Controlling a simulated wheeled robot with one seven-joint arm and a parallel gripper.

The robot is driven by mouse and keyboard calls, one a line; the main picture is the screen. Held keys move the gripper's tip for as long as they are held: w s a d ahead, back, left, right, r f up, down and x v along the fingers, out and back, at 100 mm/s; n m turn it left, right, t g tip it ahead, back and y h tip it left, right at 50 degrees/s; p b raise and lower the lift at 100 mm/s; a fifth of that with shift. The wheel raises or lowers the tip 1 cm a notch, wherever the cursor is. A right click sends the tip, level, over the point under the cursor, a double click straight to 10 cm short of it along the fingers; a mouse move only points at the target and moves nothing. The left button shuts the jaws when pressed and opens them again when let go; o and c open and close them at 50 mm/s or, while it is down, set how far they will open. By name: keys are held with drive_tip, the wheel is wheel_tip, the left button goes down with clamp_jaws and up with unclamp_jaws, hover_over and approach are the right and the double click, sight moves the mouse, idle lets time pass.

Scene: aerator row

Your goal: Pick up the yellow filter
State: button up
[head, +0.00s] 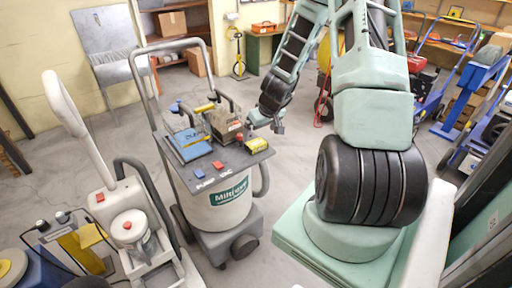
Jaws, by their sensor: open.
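A small yellow block (257,145), which looks like the yellow filter, sits at the right edge of the dark top tray (215,171) of a grey vacuum cart. It is small in the head view, so its fine shape is unclear. My gripper (266,127) is just above and behind the block, near the tray's right side. It is open and appears apart from the block. A second yellow piece (204,108) lies farther back on the tray, partly behind other items.
The tray also holds a blue flat item (190,145), a brown-grey box (222,122) and a red piece (218,164). The cart's tall handle (150,85) rises at left. A white machine (125,220) stands nearby. Open floor lies behind the cart.

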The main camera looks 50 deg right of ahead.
sight(256, 143)
drive_tip(key=shift+x, duration=3.4)
drive_tip(key=shift+s, duration=0.15)
drive_tip(key=c, duration=1.1)
drive_tip(key=shift+o, duration=0.2)
